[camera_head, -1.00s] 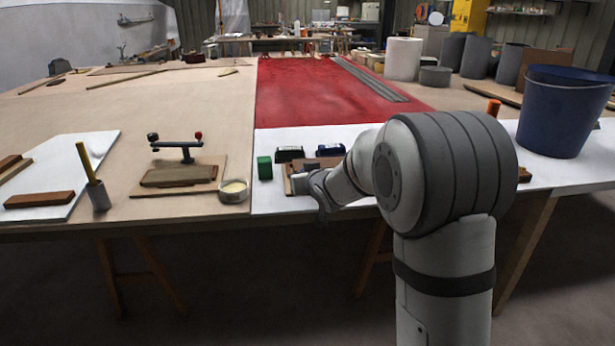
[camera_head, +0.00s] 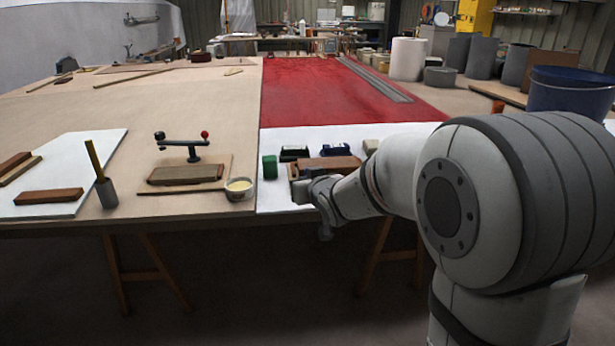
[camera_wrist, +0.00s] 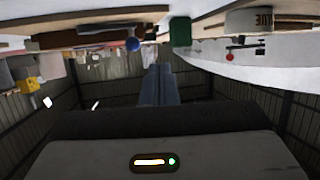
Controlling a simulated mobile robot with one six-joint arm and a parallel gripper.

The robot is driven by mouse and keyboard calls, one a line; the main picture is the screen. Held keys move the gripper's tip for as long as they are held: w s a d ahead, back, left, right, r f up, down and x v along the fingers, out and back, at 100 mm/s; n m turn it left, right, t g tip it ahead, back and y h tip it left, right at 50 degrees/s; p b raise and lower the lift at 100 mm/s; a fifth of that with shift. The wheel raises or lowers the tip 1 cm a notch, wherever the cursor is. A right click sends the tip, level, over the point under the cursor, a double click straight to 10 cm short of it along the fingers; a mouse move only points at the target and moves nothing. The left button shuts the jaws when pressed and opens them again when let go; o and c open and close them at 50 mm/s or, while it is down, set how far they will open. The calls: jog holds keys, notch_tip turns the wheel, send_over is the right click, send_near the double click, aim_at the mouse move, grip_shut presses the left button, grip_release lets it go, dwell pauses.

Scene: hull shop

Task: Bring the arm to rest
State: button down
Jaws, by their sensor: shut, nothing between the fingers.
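My arm reaches in from the right of the head view, its large grey joint close to the camera. My gripper (camera_head: 303,190) shows as a small dark shape at the front edge of the white sheet, partly hidden by my wrist. In the wrist view my gripper's two fingers (camera_wrist: 161,70) lie side by side, shut, with nothing between them. The picture there is upside down, with the table edge along the top, above the fingers. I cannot tell the exact gap between gripper and table edge.
On the white sheet (camera_head: 281,203) stand a green block (camera_head: 269,167), a wooden block (camera_head: 325,165) and dark items beside it. A blue bucket (camera_head: 570,92) stands right.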

jog(key=s+d+r+m+g+h+p, duration=0.1)
jog(key=s+d+r+g+p, duration=0.2)
jog(key=s+r+p, duration=0.3)
jog(key=s+d+r+m+g+h+p, duration=0.1)
jog(key=s+d+r+g+p, duration=0.2)
jog(key=s+r+p, duration=0.3)
jog(key=s+d+r+g+h+p, duration=0.1)
jog(key=s+d+r+g+p, duration=0.2)
jog(key=s+p, duration=1)
jog(key=s+r+g, duration=0.2)
jog(key=s+r, duration=0.1)
jog(key=s, duration=0.5)
jog(key=shift+s+d+r+m+h, duration=0.2)
jog(key=shift+s+d+m+h, duration=0.1)
jog(key=shift+s+m, duration=0.1)
